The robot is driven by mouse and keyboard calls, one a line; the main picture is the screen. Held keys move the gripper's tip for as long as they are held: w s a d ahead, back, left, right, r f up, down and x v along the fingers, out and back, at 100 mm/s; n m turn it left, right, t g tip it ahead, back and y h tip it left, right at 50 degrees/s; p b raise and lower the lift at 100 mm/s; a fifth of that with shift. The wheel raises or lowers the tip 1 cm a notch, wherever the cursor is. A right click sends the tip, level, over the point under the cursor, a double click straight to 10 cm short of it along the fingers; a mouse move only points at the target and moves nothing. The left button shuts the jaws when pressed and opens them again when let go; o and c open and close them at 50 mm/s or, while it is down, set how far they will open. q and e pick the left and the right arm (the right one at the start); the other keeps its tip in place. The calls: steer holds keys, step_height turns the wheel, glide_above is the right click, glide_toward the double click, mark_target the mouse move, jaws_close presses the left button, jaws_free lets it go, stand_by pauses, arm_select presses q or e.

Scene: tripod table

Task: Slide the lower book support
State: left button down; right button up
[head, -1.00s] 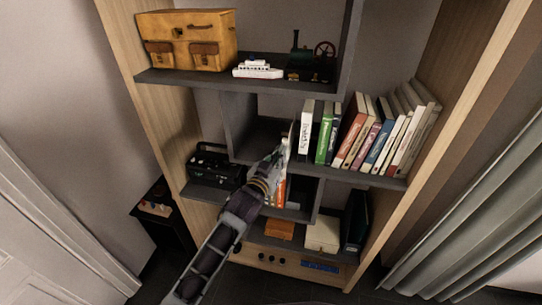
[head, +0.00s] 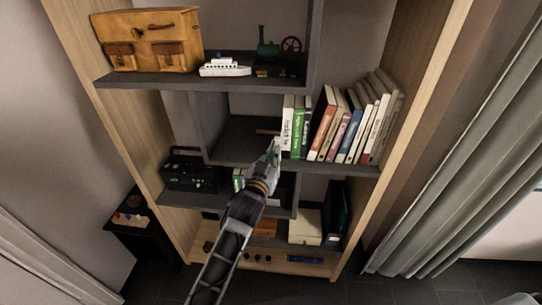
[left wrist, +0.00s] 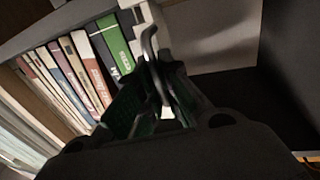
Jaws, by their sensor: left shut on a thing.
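My left gripper (head: 276,147) is at the left end of the book row on the middle shelf (head: 235,150). It is shut on the lower book support (left wrist: 150,43), a thin grey curved edge between the fingers in the left wrist view. The gripper (left wrist: 155,88) hides most of the support. Several books (head: 350,125) lean to the right of these. My right gripper is not in view.
A thin reddish-brown piece (head: 267,131) shows just left of the gripper. The shelf above holds a yellow case (head: 150,38) and a white toy ship (head: 224,67). A black radio (head: 192,170) stands lower left. The middle shelf's left part is clear.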

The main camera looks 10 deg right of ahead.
arm_select(q)
steer(key=c, duration=1.6)
jaws_free()
steer(key=shift+s, duration=0.1)
steer(key=v, duration=1.2)
steer(key=shift+a, duration=0.1)
